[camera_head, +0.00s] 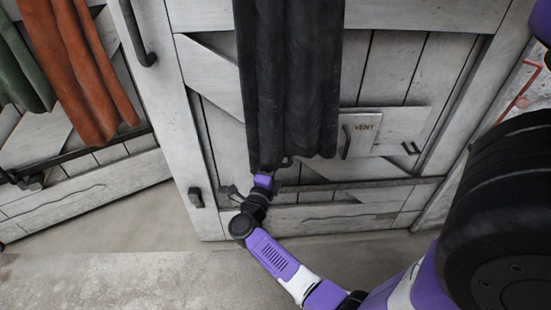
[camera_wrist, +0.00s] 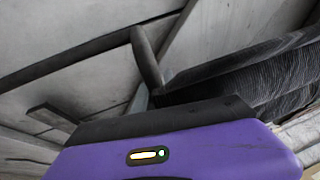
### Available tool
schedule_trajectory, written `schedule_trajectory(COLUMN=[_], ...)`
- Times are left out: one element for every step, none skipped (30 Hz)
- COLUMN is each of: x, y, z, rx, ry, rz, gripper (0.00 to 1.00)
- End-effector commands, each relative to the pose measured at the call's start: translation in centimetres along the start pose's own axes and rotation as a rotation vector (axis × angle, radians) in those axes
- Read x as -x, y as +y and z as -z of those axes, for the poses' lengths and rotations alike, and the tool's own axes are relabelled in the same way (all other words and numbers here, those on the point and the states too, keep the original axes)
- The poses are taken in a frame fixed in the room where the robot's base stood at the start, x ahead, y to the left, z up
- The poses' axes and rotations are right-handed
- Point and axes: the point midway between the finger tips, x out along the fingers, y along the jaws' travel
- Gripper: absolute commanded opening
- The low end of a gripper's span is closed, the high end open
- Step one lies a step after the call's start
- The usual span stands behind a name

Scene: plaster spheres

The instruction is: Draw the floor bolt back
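My gripper (camera_head: 268,172) is low in front of the grey plank door, just under the hem of the hanging dark cloth. Its fingers are hard to make out in the head view.
The dark cloth (camera_head: 290,80) hangs over the door and ends close above my gripper. A panel marked VENT (camera_head: 363,128) with a handle is to the right. A dark handle (camera_head: 195,197) sits low on the left post. Red cloth (camera_head: 80,70) hangs far left. Floor (camera_head: 120,270) in front is clear.

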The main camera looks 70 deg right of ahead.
Motion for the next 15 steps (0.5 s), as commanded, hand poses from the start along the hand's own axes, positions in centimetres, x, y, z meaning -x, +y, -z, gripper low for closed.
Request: schedule_trajectory(x=[-0.12,-0.12,-0.12,-0.12,-0.11,-0.11,-0.1,-0.1,-0.1,-0.1,-0.09,-0.03,0.06,0.23,0.55], y=[-0.87,-0.86,-0.82,-0.78,-0.73,-0.67,-0.63,-0.6,-0.56,-0.53,-0.5,-0.48,-0.46,-0.45,-0.45], z=[-0.24,-0.25,-0.24,-0.23,-0.21,-0.19,-0.18,-0.17,-0.15,-0.14,-0.13,-0.13,-0.14,-0.15,-0.18], rx=[-0.007,-0.007,-0.007,-0.007,-0.006,-0.006,-0.005,-0.005,-0.005,-0.004,-0.004,-0.004,-0.004,-0.003,-0.003], ry=[0.002,0.002,0.002,0.002,0.002,0.002,0.002,0.002,0.002,0.002,0.002,0.001,0.001,0.0,-0.001], rz=[0.015,0.015,0.014,0.013,0.012,0.011,0.01,0.01,0.009,0.009,0.008,0.008,0.007,0.007,0.007], gripper=[0.22,0.28,0.36,0.36,0.36,0.36,0.36,0.36,0.36,0.36,0.36,0.36,0.36,0.36,0.36])
